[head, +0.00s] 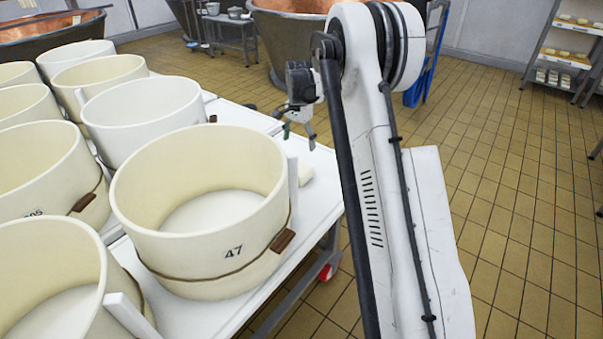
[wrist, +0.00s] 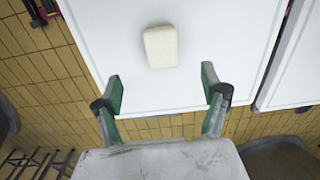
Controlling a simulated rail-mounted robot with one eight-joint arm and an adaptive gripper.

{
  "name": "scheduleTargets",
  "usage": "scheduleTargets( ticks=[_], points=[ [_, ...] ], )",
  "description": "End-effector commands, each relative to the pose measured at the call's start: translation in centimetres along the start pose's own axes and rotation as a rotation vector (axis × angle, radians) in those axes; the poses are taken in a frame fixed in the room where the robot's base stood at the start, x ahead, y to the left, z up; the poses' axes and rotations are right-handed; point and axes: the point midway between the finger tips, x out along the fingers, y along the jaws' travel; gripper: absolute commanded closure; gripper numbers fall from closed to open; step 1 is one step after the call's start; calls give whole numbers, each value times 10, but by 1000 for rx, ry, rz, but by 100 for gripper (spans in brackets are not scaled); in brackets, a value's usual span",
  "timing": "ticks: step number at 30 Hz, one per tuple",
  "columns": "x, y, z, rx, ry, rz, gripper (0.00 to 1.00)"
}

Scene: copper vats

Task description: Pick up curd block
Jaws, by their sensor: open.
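The curd block (wrist: 160,46) is a small pale cream block with rounded corners. It lies on the white table top (wrist: 225,50) in the upper middle of the wrist view. In the head view a pale piece of it (head: 305,172) shows at the table's right edge, partly hidden behind the mould numbered 47. My gripper (wrist: 163,92) is open and empty, with its green-padded fingers spread apart. The block appears beyond the fingertips, roughly centred between them, not touching them. In the head view my gripper (head: 298,135) hangs above the table's far right part.
Several cream moulds crowd the table; the mould marked 47 (head: 205,215) stands nearest the block. The tiled floor (head: 520,200) at right is open.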

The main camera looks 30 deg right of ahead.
Motion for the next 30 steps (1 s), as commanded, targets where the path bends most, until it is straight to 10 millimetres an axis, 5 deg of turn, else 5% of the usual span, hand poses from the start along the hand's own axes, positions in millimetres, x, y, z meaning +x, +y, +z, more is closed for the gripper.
scheduleTargets(
  ticks=[8,18,30],
  points=[
    [26,-1,-9,29,-10,12,24],
    [85,-1,-8,28,-10,11,24],
    [111,-1,-10,27,-10,11,24]
  ],
)
